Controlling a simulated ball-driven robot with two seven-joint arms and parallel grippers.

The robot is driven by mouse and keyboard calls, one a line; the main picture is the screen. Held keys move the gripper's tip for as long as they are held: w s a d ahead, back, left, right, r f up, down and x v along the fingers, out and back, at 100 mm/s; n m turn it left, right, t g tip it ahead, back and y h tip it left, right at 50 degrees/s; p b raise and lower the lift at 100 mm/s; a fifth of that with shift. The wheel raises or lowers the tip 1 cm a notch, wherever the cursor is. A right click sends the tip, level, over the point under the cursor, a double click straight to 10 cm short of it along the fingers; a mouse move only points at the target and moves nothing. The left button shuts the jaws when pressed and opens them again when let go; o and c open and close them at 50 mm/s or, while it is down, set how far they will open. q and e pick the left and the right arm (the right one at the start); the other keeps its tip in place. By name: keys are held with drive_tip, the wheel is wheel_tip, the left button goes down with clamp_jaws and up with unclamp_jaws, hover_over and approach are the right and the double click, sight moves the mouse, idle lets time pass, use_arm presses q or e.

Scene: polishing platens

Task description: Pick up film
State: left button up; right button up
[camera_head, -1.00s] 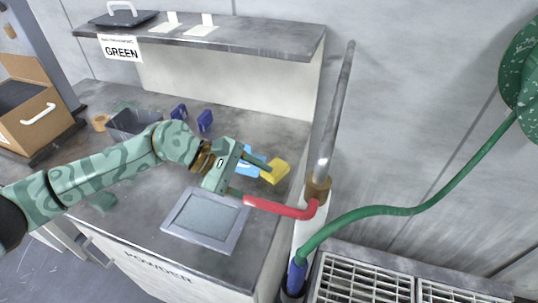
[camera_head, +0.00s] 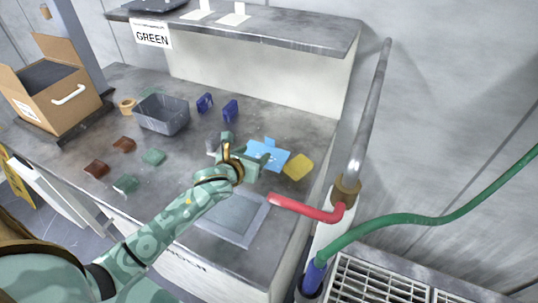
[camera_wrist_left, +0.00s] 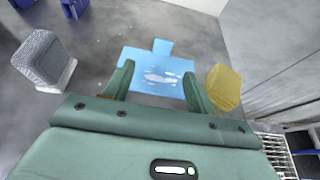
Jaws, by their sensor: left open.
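The film appears to be the light blue sheet with a small tab (camera_head: 270,152), lying flat on the grey bench. In the left wrist view the film (camera_wrist_left: 160,62) has whitish marks in its middle and lies ahead of and between my fingers. My left gripper (camera_head: 247,150) is open and empty over the near side of the film. In the left wrist view its two fingers (camera_wrist_left: 157,76) overlap the film's near left and right edges. I cannot tell whether they touch it. My right gripper is not in view.
A yellow block (camera_head: 298,167) lies right of the film. A grey textured block (camera_wrist_left: 42,58) stands left of it. A framed grey plate (camera_head: 234,222) lies nearer. A red pipe (camera_head: 300,206) is at the bench's right edge. A grey bin (camera_head: 160,120) and two blue items (camera_head: 230,110) stand behind.

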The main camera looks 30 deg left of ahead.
sight(270, 142)
use_arm(q)
drive_tip(key=b+x, duration=0.1)
drive_tip(key=x, duration=0.4)
drive_tip(key=b+x, duration=0.1)
drive_tip(key=x, duration=0.1)
drive_tip(key=b+x, duration=0.2)
drive_tip(key=x, duration=0.1)
drive_tip(key=shift+w+d, duration=0.1)
drive_tip(key=shift+d, duration=0.1)
drive_tip(key=shift+r, duration=0.1)
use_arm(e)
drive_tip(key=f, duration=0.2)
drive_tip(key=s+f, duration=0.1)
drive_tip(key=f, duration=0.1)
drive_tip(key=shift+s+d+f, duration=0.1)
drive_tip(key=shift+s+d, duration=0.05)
use_arm(q)
drive_tip(key=c, duration=1)
